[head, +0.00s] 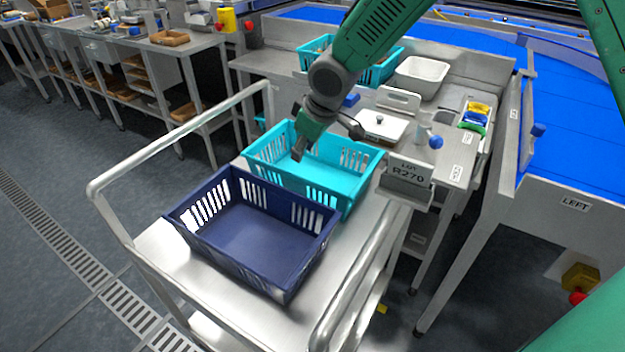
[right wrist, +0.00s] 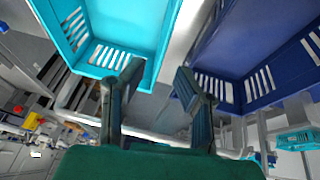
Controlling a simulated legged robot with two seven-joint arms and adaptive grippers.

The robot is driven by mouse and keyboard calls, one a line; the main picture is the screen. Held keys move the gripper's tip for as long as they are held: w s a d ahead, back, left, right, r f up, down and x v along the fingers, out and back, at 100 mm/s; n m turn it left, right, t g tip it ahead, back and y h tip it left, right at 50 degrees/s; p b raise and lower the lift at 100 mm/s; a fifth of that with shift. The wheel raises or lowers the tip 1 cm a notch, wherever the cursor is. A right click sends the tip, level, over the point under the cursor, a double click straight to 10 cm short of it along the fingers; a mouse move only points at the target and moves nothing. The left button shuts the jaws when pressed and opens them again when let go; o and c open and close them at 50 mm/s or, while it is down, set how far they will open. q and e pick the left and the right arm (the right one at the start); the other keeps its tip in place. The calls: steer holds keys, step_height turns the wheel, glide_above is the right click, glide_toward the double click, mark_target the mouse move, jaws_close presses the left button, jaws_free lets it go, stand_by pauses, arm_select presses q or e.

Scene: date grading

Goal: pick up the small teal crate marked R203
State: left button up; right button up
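A teal crate (head: 320,178) with slotted walls sits on the metal cart, and it looks empty. It also shows at the upper left of the right wrist view (right wrist: 124,24). No R203 mark is readable on it. A card on the cart's end (head: 408,172) reads LOT R270. My right gripper (head: 325,138) is over the teal crate in the head view. In the right wrist view its two fingers (right wrist: 158,72) are spread, with nothing between them. My left gripper is not in view.
An empty navy crate (head: 255,240) stands beside the teal crate on the cart. Cart handrails (head: 165,150) rise around them. Another teal crate (head: 380,72), a white tub (head: 422,76) and small coloured trays (head: 474,116) are on the counter behind. A blue conveyor (head: 575,125) runs at right.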

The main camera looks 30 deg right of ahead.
mark_target(289, 185)
steer(key=b+x, duration=0.1)
steer(key=x, duration=0.4)
steer(key=b+x, duration=0.1)
steer(key=x, duration=0.3)
steer(key=shift+s+a+f, duration=0.1)
steer(key=shift+a+f, duration=0.05)
steer(key=shift+f, duration=0.7)
steer(key=x, duration=0.4)
steer(key=shift+w+a+f, duration=0.2)
steer(key=shift+f, duration=0.15)
steer(key=shift+s, duration=0.1)
jaws_close()
